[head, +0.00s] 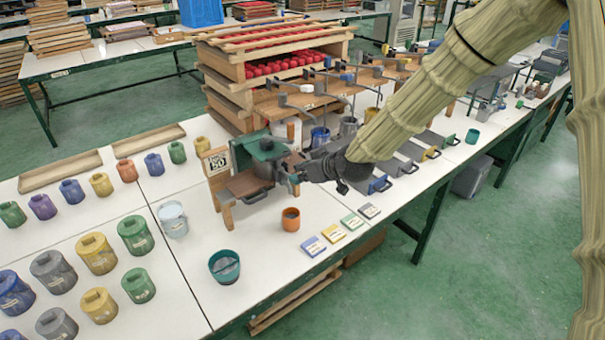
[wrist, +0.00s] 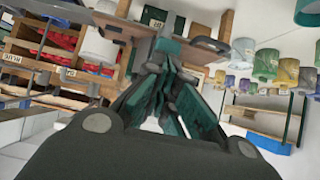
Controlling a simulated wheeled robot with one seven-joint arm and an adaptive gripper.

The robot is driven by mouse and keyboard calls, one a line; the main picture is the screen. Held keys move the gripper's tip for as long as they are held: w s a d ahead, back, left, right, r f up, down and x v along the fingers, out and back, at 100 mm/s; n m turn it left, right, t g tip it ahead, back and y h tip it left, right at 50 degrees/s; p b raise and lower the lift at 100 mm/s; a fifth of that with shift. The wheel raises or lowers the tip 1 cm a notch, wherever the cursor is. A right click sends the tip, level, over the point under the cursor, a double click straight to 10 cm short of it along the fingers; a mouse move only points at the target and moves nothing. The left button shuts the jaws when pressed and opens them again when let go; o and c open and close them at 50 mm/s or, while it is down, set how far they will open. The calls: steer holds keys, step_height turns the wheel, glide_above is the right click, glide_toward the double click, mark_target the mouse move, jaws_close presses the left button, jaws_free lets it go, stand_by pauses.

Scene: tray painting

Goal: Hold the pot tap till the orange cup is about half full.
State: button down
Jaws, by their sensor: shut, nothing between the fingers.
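The orange cup (head: 290,220) stands upright on the white table in front of the stand. Its inside looks dark, and I cannot tell its fill level. My gripper (head: 304,170) is at the right side of the pot, around where the tap would be; the tap itself is hard to make out. In the wrist view my gripper (wrist: 166,105) has its dark fingers close together and empty. I cannot tell whether they touch the tap.
A teal container (head: 224,266) stands at the front edge and a pale jar (head: 173,219) left of the stand. Coloured cards (head: 334,233) lie right of the cup. Several lidded pots (head: 97,253) fill the left table. A wooden rack (head: 225,90) stands behind.

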steer(key=b+v, duration=0.2)
steer(key=v, duration=0.7)
steer(key=shift+s+d+f, duration=0.3)
steer(key=shift+f, duration=0.1)
steer(key=s+d+f+m+g+h, duration=0.1)
steer(key=s+d+f, duration=0.1)
steer(key=s+f, duration=0.5)
steer(key=s+d+f+m+g+h, duration=0.1)
steer(key=s+f+m+g, duration=0.15)
steer(key=f, duration=0.85)
steer(key=s+d+f+m+g+h, duration=0.15)
steer(key=s+f, duration=0.35)
steer(key=f, duration=0.5)
steer(key=s+d+f+g, duration=0.1)
steer(key=s+d+f, duration=0.1)
steer(key=s+f, duration=0.3)
steer(key=s+d+f+m+g+h, duration=0.1)
steer(key=s+d+f, duration=0.2)
steer(key=s, duration=1)
steer(key=s+d+f+m+g+h, duration=0.1)
steer(key=s+d+f+g, duration=0.1)
steer(key=s+f, duration=0.6)
steer(key=shift+s+d+f, duration=0.25)
steer(key=shift+s+d, duration=0.45)
steer(key=shift+s, duration=0.1)
steer(key=shift+h, duration=0.25)
